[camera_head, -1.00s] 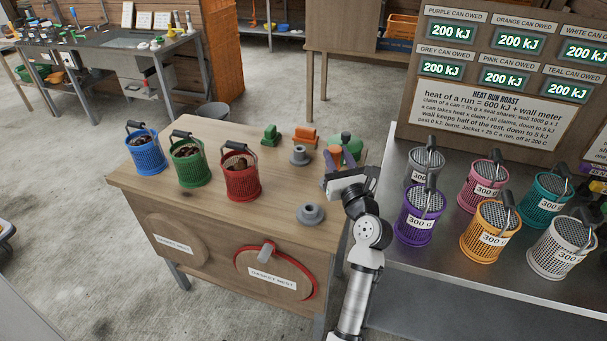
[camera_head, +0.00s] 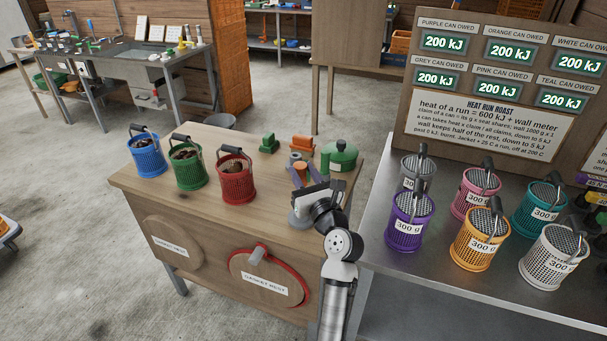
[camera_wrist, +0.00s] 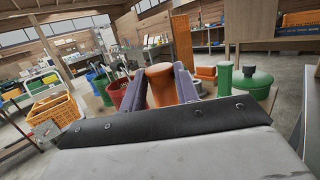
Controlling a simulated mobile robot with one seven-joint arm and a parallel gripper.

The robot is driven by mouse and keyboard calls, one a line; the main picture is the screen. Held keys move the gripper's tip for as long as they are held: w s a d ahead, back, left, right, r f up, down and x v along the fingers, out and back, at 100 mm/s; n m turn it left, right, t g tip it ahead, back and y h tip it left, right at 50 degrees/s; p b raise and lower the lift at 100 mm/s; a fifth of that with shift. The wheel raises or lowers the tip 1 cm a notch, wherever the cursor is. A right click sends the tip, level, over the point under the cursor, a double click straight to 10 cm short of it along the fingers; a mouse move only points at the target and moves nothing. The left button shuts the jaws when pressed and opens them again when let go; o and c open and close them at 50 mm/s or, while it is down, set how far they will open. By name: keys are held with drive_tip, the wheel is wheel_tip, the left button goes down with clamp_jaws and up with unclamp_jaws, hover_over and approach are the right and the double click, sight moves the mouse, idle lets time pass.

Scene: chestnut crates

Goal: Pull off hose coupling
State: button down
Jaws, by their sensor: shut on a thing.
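My gripper (camera_head: 305,167) has purple fingers and is over the right part of the wooden bench. It is shut on an orange-brown cylinder, which is upright between the fingers in the wrist view (camera_wrist: 162,88). No label tells whether this is the hose coupling. In the head view the fingers hide most of the cylinder. I cannot tell whether the held cylinder touches anything below.
A metal table (camera_head: 380,262) with several baskets is to the right. The bench's front left is clear.

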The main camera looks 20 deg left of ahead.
drive_tip(key=shift+d+r+p, duration=0.1)
drive_tip(key=shift+p, duration=0.35)
wheel_tip(320, 180, down, 6)
drive_tip(key=b, duration=0.4)
drive_tip(key=shift+p, duration=0.6)
idle(1.0)
drive_tip(key=shift+s, duration=0.1)
idle(0.3)
drive_tip(key=shift+f+b, duration=1.25)
drive_tip(key=shift+f, duration=0.7)
drive_tip(key=c, duration=1)
unclamp_jaws()
drive_tip(key=shift+o, duration=0.2)
drive_tip(key=shift+f, duration=0.1)
